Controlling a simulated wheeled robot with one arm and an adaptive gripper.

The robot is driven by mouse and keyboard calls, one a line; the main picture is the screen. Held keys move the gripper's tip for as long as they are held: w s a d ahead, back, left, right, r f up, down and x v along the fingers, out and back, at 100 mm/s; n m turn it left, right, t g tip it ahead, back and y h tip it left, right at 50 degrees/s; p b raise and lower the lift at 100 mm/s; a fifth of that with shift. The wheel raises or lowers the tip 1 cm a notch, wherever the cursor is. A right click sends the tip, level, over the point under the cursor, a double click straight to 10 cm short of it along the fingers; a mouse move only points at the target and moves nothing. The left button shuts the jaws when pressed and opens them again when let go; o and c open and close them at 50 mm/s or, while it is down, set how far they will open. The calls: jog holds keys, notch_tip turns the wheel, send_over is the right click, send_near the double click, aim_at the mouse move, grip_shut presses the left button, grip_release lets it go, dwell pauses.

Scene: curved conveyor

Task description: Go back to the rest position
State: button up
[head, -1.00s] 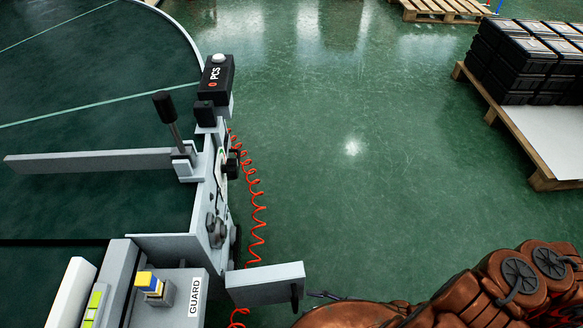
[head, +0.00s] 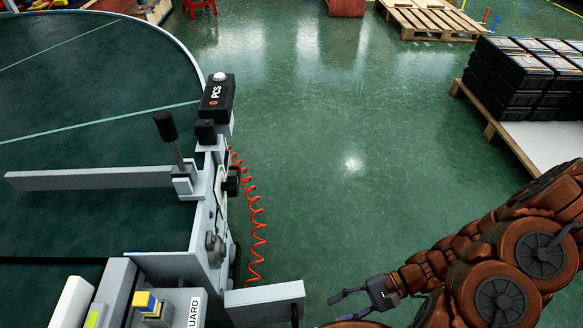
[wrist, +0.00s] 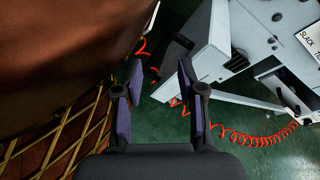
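My gripper (head: 349,306) shows low in the head view, right of the conveyor machine's lower end, at the end of my brown arm. In the wrist view my gripper (wrist: 159,80) has its two dark fingers spread apart, with nothing between them. Green floor and part of a red coiled cable (wrist: 245,137) show beyond the fingers.
Black crates (head: 505,75) stand on a pallet at right. The middle floor is clear.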

jog(key=s+d+r+n+h+p, duration=0.1)
jog(key=r+p, duration=0.6)
jog(key=r, duration=0.8)
jog(key=s+d+r+n+t+h+p, duration=0.1)
jog(key=r+n+h+p, duration=0.4)
jog(key=r, duration=1)
jog(key=s+d+r+n+t+h+p, duration=0.1)
jog(key=d+r+h+p, duration=0.3)
jog(key=r, duration=1.1)
jog(key=s+n+h+p, duration=0.1)
jog(key=h+p, duration=0.2)
jog(key=p, duration=0.2)
jog(key=shift+s+d+n, duration=0.2)
jog(key=shift+d+n, duration=0.05)
jog(key=shift+n, duration=0.15)
jog(key=shift+d, duration=0.1)
